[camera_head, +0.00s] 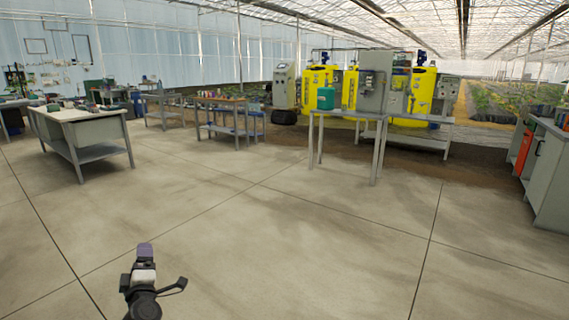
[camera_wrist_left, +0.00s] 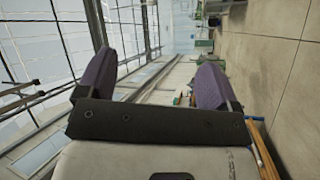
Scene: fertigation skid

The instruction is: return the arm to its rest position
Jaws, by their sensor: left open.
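My left gripper (camera_head: 145,250) shows at the bottom left of the head view, raised over bare floor and away from every bench. In the left wrist view my left gripper (camera_wrist_left: 153,85) has its two purple fingers wide apart with nothing between them. That view is turned on its side. My right gripper is in neither view.
A grey workbench (camera_head: 95,133) stands at the left. Grey cabinets (camera_head: 550,175) with an orange item line the right edge. The concrete floor (camera_head: 290,220) between is clear.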

